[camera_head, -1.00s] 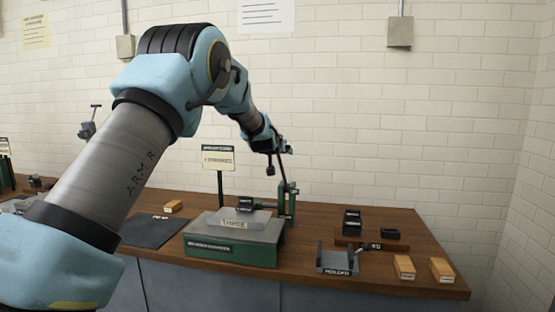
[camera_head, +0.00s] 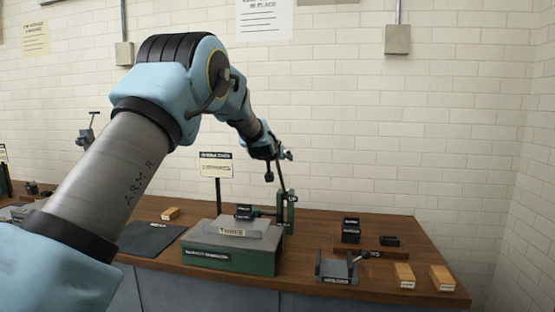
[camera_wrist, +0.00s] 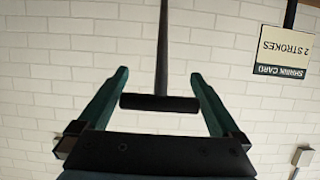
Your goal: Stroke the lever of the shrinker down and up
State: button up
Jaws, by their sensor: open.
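The shrinker (camera_head: 286,213) is a green upright tool at the right rear of a green block with a grey top. Its dark lever rod (camera_head: 281,178) stands up, slightly tilted, to my gripper (camera_head: 277,164). In the wrist view, the lever's black crossbar (camera_wrist: 160,103) lies between the two green fingers of my gripper (camera_wrist: 160,73). The fingers are apart, one on each side, with small gaps to the bar's ends. The rod runs away from the bar toward the top of that view. The lever's foot is partly hidden in the wrist view.
The shrinker card (camera_head: 216,165), which reads "2 strokes" in the wrist view (camera_wrist: 283,50), stands left of the shrinker. A grey holder (camera_head: 337,267), wooden blocks (camera_head: 404,275) and black blocks (camera_head: 351,228) are to the right. A dark mat (camera_head: 150,238) lies left.

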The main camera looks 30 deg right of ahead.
jog(key=b+v, duration=0.4)
jog(key=v, duration=0.6)
jog(key=shift+s+a, duration=0.15)
jog(key=shift+s, duration=0.05)
jog(key=s+a+f+n+g+y, duration=0.15)
jog(key=a+f, duration=0.35)
jog(key=a, duration=0.5)
jog(key=a+f+n+g+y, duration=0.1)
jog(key=a+f+y, duration=0.25)
jog(key=a, duration=0.65)
jog(key=a+f+n+g+y, duration=0.1)
jog(key=a+f, duration=0.5)
jog(key=a, duration=0.4)
jog(key=s+a+f+n+g+y, duration=0.1)
jog(key=s+a+f, duration=0.3)
jog(key=s+a, duration=0.5)
jog(key=s+a+f+n+g+y, duration=0.2)
jog(key=s+a+f+n+g, duration=0.1)
jog(key=s+a, duration=0.7)
jog(key=shift+a+f+g, duration=0.45)
jog(key=shift+a+f, duration=0.15)
jog(key=shift+f, duration=0.3)
jog(key=shift+s, duration=0.1)
